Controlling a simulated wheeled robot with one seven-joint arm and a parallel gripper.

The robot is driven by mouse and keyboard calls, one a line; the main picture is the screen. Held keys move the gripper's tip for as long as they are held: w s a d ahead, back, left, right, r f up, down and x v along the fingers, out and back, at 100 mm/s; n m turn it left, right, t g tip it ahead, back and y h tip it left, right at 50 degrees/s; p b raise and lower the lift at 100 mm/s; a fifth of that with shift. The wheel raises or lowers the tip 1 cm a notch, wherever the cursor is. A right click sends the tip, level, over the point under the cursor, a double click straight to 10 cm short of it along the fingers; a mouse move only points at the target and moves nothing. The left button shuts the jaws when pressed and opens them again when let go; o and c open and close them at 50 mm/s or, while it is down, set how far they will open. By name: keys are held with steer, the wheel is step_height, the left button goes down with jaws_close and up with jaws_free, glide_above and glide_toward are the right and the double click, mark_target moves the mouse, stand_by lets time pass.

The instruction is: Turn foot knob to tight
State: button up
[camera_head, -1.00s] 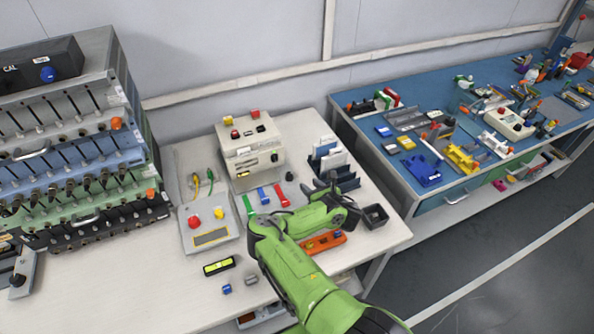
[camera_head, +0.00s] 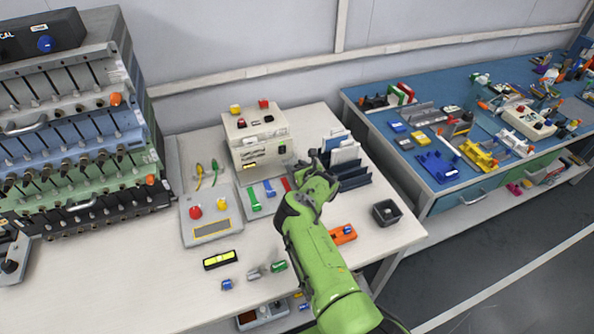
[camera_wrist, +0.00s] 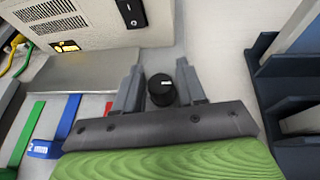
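The foot knob looks like a small round black knob with a white mark on top; it shows in the wrist view (camera_wrist: 161,91), near the base of the cream instrument box (camera_wrist: 80,30). My gripper (camera_wrist: 160,78) points down with one finger on each side of the knob. The fingers are apart, and I cannot tell whether they touch it. In the head view my gripper (camera_head: 314,163) is right of the cream instrument box (camera_head: 257,138), and the knob is hidden behind it. The direction of the knob's mark is too small to read.
The dark slotted rack (camera_wrist: 270,85) stands close right of my gripper. Blue (camera_wrist: 67,118) and green (camera_wrist: 27,135) levers lie to its left. A black bin (camera_head: 386,213) and an orange tool (camera_head: 343,234) are on the table's right. The front middle holds small parts.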

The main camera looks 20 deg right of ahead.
steer(key=c, duration=0.7)
steer(key=shift+a+m+h, duration=0.1)
steer(key=shift+m+h, duration=0.2)
steer(key=m+h+b, duration=0.3)
steer(key=h, duration=0.1)
steer(key=shift+f, duration=0.25)
steer(key=m+g+h+b, duration=0.1)
steer(key=m+h+b, duration=0.3)
steer(key=shift+b, duration=0.3)
steer(key=m+g+h+b, duration=0.3)
steer(key=m+b, duration=0.1)
steer(key=b, duration=0.1)
steer(key=shift+f+g+h+b, duration=0.1)
steer(key=shift+g+h+b, duration=0.2)
steer(key=shift+h+b, duration=0.1)
steer(key=m+g+h+b, duration=0.1)
steer(key=m+g+b, duration=0.1)
steer(key=b, duration=0.1)
steer(key=shift+r, duration=0.2)
steer(key=shift+r+m+g+b, duration=0.1)
steer(key=shift+m+g+b, duration=0.2)
steer(key=shift+m+g, duration=0.1)
